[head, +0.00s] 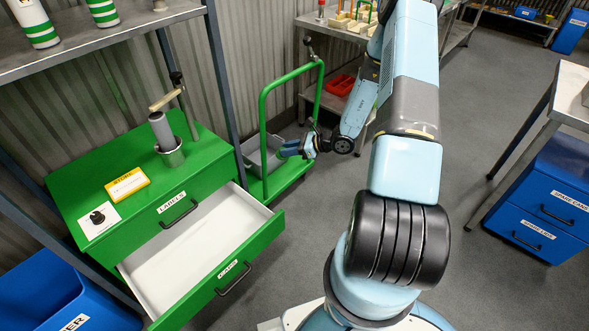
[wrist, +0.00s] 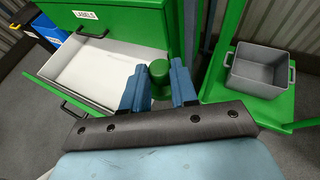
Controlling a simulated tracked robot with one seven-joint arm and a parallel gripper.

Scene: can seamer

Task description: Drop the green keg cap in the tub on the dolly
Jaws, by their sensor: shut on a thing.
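The green keg cap (wrist: 159,76) is between the two blue fingers of my gripper (wrist: 158,88) in the wrist view, held off the floor. In the head view my gripper (head: 289,150) is at the end of the outstretched arm, in front of the dolly; the cap cannot be made out there. The grey tub (wrist: 239,72) stands on the green dolly (wrist: 217,89) in the wrist view, to the right of my gripper and apart from it. It looks empty. In the head view the tub (head: 247,163) is partly hidden behind the dolly's handle (head: 263,128).
A green cabinet (head: 75,182) stands left of the dolly, its lower drawer (head: 200,250) pulled open and empty. A seamer-like press (head: 168,140) stands on top. A shelf post (head: 222,95) rises between cabinet and dolly. Bare floor (head: 480,110) lies to the right.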

